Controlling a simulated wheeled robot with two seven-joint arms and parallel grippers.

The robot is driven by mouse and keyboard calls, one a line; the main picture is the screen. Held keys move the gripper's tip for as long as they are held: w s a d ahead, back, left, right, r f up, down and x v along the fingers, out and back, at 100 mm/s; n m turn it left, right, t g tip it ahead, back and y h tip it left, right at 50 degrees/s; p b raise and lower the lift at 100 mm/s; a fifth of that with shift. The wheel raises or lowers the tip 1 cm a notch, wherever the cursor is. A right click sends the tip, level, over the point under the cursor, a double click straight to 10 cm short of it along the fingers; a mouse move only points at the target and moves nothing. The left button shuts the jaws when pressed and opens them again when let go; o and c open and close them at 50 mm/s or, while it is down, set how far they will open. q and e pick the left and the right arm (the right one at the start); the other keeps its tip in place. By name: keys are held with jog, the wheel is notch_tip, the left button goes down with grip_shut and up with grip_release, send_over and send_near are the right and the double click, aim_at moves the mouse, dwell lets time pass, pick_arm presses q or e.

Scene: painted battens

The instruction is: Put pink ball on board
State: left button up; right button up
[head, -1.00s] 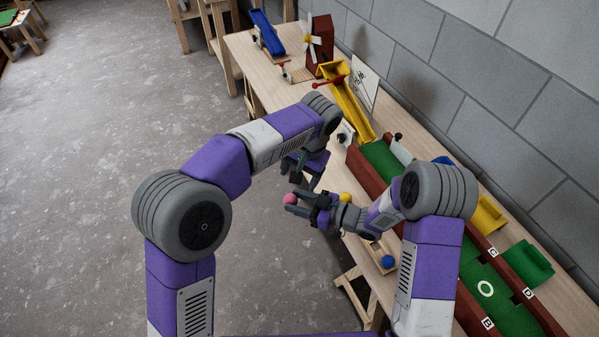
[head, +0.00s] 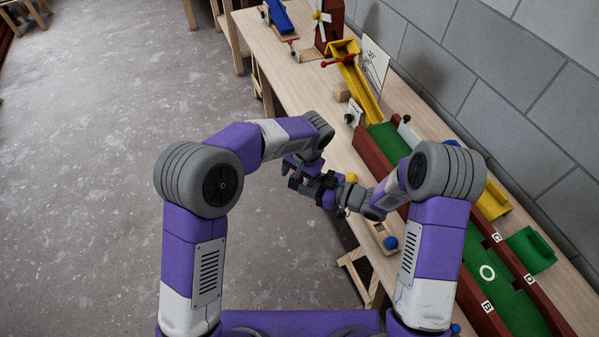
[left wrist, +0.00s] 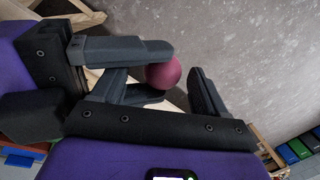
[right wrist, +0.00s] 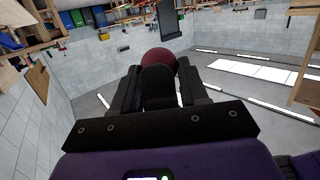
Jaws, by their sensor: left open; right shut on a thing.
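The pink ball (left wrist: 163,73) is held between the fingers of my right gripper (head: 298,184); it also shows in the right wrist view (right wrist: 159,59). My left gripper (head: 290,168) is open, with its fingers spread around the ball's place, close to the right gripper. Whether its fingers touch the ball I cannot tell. In the head view the ball is hidden by the grippers. A small pale wooden board (head: 376,230) at the bench's near edge carries a blue ball (head: 390,242). A yellow ball (head: 351,178) shows just beyond my right gripper.
The wooden bench (head: 290,75) runs along the wall. The grippers are over the bench's near edge, with open floor to the left.

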pick_arm(q)
jog(key=c, duration=1.1)
pick_arm(e)
jog(key=o, duration=1.1)
jog(key=shift+d, duration=0.1)
